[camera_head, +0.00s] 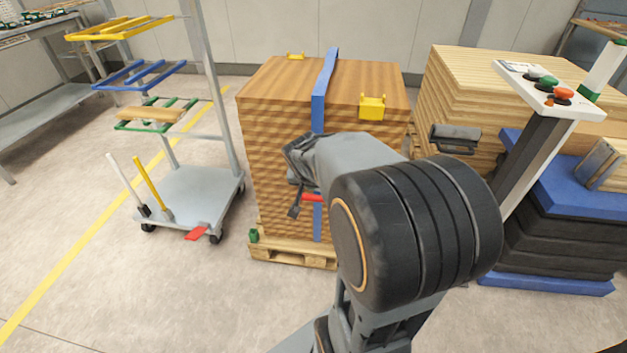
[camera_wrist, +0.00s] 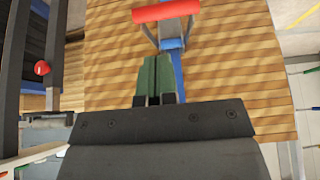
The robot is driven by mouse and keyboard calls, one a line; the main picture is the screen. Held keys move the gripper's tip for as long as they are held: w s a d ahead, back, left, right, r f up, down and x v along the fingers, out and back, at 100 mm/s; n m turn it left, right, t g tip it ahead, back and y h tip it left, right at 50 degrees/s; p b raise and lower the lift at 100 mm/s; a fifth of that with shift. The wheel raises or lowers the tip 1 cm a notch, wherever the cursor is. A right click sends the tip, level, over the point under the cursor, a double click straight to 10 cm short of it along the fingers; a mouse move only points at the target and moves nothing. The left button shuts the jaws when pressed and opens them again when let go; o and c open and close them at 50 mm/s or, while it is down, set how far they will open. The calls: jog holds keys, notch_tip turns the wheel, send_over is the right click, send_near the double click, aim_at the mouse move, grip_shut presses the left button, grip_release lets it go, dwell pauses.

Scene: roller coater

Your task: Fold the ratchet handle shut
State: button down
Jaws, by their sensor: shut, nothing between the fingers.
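The ratchet's red handle grip (camera_wrist: 166,12) is at the top of the wrist view, on grey metal side arms that appear to stand out from the stack. Its red part (camera_head: 312,197) also shows in the head view, partly hidden by my arm. A blue strap (camera_head: 325,80) runs over the brown stack (camera_head: 270,120) and down its front to the ratchet. My gripper (camera_wrist: 154,62) is shut and empty, its green fingers together in front of the stack. They point toward the ratchet, just below it in the wrist view, with a visible gap to the red grip.
A yellow corner protector (camera_head: 372,106) sits on the stack's top edge. The stack stands on a pallet (camera_head: 290,252). A grey trolley (camera_head: 190,190) is at left, and a control panel post (camera_head: 535,135) is at right. Open floor lies in front of the trolley.

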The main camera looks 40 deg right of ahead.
jog(key=shift+s+a+r+p, duration=0.15)
jog(key=shift+s+a+r, duration=0.25)
jog(key=shift+r, duration=0.2)
jog(key=shift+s+a+r+p, duration=0.2)
jog(key=shift+s+a+r, duration=0.2)
jog(key=shift+r, duration=0.25)
jog(key=shift+s+a+r+p, duration=0.15)
jog(key=shift+s+a+r, duration=0.25)
jog(key=shift+r, duration=0.2)
jog(key=s+a+r+n+y+p, duration=0.1)
jog(key=s+a+r+n+p, duration=0.1)
jog(key=r+p, duration=0.6)
jog(key=s+a+r+n+y+p, duration=0.1)
jog(key=s+a+r+n+p, duration=0.2)
jog(key=a+r+p, duration=0.4)
jog(key=s+a+r+n+y+p, duration=0.2)
jog(key=s+a+r+n+p, duration=0.1)
jog(key=r+p, duration=0.7)
jog(key=shift+a+n, duration=0.5)
jog(key=shift+a, duration=0.3)
jog(key=shift+s+r, duration=0.1)
